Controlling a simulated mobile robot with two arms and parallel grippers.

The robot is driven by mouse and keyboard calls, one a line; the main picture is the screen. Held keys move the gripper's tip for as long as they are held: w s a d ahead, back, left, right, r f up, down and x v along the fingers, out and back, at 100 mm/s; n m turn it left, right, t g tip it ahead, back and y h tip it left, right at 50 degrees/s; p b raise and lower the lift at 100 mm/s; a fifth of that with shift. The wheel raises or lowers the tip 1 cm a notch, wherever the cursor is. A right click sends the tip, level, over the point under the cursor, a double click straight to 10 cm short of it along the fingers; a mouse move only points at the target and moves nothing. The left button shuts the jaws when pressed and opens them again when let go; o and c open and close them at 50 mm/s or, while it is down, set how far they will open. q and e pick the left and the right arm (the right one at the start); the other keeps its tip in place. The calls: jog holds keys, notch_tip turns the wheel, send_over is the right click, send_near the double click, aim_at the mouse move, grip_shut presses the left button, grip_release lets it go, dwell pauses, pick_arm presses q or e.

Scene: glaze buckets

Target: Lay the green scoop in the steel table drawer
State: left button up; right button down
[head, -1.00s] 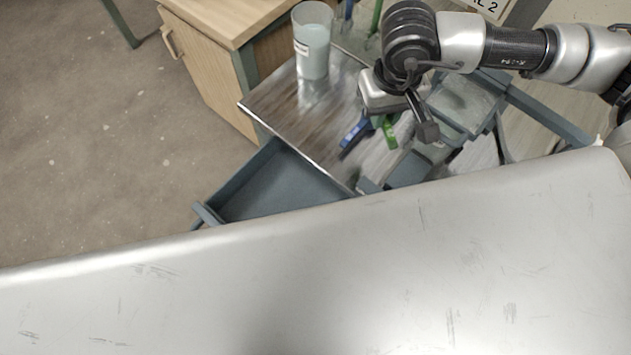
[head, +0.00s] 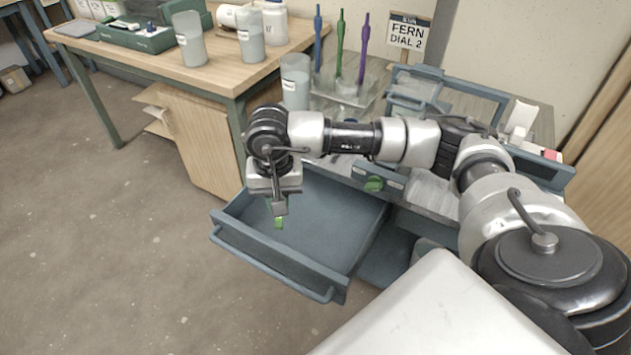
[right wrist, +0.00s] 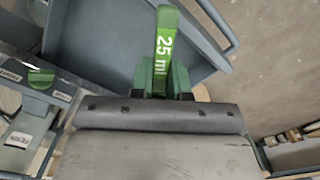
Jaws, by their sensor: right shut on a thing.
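My right gripper (head: 279,207) is shut on the green scoop (head: 278,223) and holds it over the open drawer (head: 318,222). The right wrist view shows the scoop's green handle (right wrist: 164,45), marked "25 ml", held between the fingers (right wrist: 164,84). The blue-grey drawer (right wrist: 105,45) lies behind it. Its visible floor looks empty. The drawer is pulled out from the steel table (head: 436,192), whose top is partly hidden by my right arm. The scoop's other end is hidden by the gripper. My left gripper is not in view.
A green dial (head: 373,184) is on the table front beside the drawer. A beaker (head: 295,82) and a rack with blue, green and purple tools (head: 340,50) stand at the back. A wooden bench (head: 130,52) with containers stands left. Open floor lies left of the drawer.

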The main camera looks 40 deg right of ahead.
jog(key=w+d+f+m+b, duration=0.4)
jog(key=d+f, duration=0.1)
jog(key=f, duration=0.2)
jog(key=m+b, duration=0.3)
send_over(300, 232)
notch_tip(300, 232, down, 8)
jog(key=shift+d+f, duration=0.1)
jog(key=shift+f, duration=0.05)
jog(key=shift+f+b, duration=0.3)
jog(key=shift+f, duration=1.75)
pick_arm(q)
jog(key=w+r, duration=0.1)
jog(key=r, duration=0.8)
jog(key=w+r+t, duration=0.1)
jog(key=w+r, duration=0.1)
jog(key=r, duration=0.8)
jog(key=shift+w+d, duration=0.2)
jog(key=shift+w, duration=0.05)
pick_arm(e)
jog(key=shift+f, duration=0.2)
jog(key=c, duration=1.1)
grip_release()
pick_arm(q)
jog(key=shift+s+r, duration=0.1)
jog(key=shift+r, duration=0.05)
